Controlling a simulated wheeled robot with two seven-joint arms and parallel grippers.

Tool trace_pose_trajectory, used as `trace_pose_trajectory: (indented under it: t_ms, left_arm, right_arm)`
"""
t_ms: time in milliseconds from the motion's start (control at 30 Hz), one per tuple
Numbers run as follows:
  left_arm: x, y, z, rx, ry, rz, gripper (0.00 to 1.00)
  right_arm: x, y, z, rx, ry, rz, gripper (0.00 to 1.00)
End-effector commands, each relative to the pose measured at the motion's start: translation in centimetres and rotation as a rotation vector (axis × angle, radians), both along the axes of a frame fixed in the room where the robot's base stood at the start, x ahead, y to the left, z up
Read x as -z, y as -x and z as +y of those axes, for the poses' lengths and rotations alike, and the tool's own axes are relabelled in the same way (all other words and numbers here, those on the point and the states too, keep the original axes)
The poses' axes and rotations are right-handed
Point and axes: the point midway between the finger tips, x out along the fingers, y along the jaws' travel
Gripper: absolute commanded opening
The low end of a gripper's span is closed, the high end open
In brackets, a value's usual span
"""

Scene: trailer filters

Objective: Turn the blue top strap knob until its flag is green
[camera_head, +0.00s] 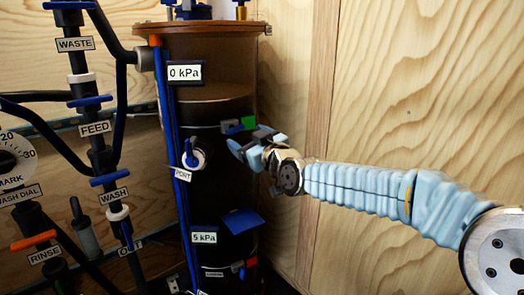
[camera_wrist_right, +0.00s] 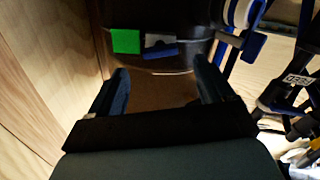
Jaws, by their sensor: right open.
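The top strap's flag (camera_head: 248,122) shows green on the dark tank, and it is green in the right wrist view (camera_wrist_right: 126,41) too. The blue top strap knob (camera_head: 232,127) sits just left of the flag, partly hard to make out near my gripper. In the right wrist view the blue and grey knob (camera_wrist_right: 160,50) lies beyond my fingertips. My right gripper (camera_head: 251,141) is open just below and in front of the knob. In the right wrist view its two fingers (camera_wrist_right: 162,82) are apart with nothing between them. My left gripper is not in view.
The tall dark tank (camera_head: 215,100) has a 0 kPa label, a port (camera_head: 194,159) and a blue plate (camera_head: 242,221). Pipes with blue handles (camera_head: 90,101) stand left. A wooden wall (camera_head: 430,80) is at right.

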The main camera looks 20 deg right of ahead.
Motion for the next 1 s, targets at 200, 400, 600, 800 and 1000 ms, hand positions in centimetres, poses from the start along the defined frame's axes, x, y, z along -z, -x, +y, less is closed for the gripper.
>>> trace_pose_trajectory:
  t_ms: [200,400,600,800,1000]
  left_arm:
    - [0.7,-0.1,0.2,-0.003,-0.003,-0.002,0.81]
    - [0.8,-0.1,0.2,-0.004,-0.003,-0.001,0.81]
    - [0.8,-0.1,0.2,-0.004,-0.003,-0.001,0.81]
    - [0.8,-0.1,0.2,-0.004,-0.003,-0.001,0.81]
    - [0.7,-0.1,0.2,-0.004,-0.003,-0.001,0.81]
  right_arm:
    - [0.0,5.1,-0.9,0.000,0.000,-0.002,0.81]
    - [0.0,7.5,-1.3,0.000,0.000,0.000,0.81]
    - [0.1,7.9,-1.3,-0.001,0.000,0.001,0.81]
    - [0.0,7.9,-1.3,-0.001,0.000,0.001,0.81]
    - [0.9,7.5,-1.1,-0.003,-0.003,0.021,0.81]
